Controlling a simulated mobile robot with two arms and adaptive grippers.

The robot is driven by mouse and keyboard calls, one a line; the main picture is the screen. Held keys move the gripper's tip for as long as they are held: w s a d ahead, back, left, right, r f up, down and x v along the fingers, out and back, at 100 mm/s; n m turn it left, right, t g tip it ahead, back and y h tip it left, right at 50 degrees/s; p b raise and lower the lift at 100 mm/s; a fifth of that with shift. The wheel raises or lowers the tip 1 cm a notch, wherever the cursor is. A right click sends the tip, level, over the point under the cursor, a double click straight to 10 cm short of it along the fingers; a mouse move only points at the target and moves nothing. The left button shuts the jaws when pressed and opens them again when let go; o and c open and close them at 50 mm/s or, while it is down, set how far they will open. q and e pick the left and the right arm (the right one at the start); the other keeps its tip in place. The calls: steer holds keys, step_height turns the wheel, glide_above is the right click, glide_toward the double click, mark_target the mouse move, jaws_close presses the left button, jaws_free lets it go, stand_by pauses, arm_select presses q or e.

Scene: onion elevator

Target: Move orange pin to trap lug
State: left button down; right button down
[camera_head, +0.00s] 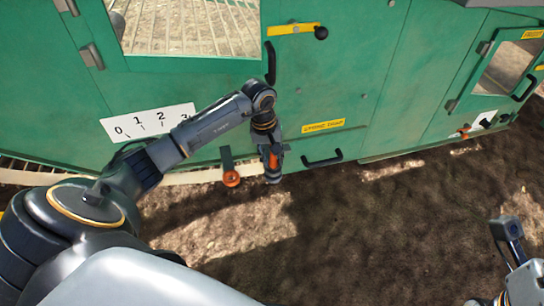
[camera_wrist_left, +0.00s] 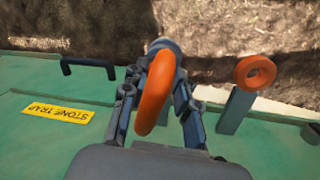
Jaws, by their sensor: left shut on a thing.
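My left gripper (camera_head: 272,172) is at the lower edge of the green machine, below and left of the yellow stone trap label (camera_head: 323,126). It is shut on the orange pin (camera_wrist_left: 155,92), whose thick orange ring shows between the fingers in the left wrist view. Only a sliver of the pin (camera_head: 273,160) shows in the head view. Just left of the gripper in the head view, a grey bar (camera_head: 227,160) ends in another orange ring (camera_head: 231,179). I cannot tell which part is the trap lug. My right gripper (camera_head: 508,232) shows only partly at the lower right.
A black handle (camera_head: 322,160) sits right of the left gripper on the green panel (camera_head: 350,80). A numbered scale plate (camera_head: 150,122) is behind my left arm. Bare brown soil (camera_head: 380,230) lies clear in front of the machine.

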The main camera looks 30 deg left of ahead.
arm_select(q)
steer(key=c, duration=0.9)
jaws_free()
steer(key=shift+c, duration=0.2)
step_height(320, 180, up, 12)
steer(key=s+a, duration=0.1)
steer(key=shift+a, duration=0.15)
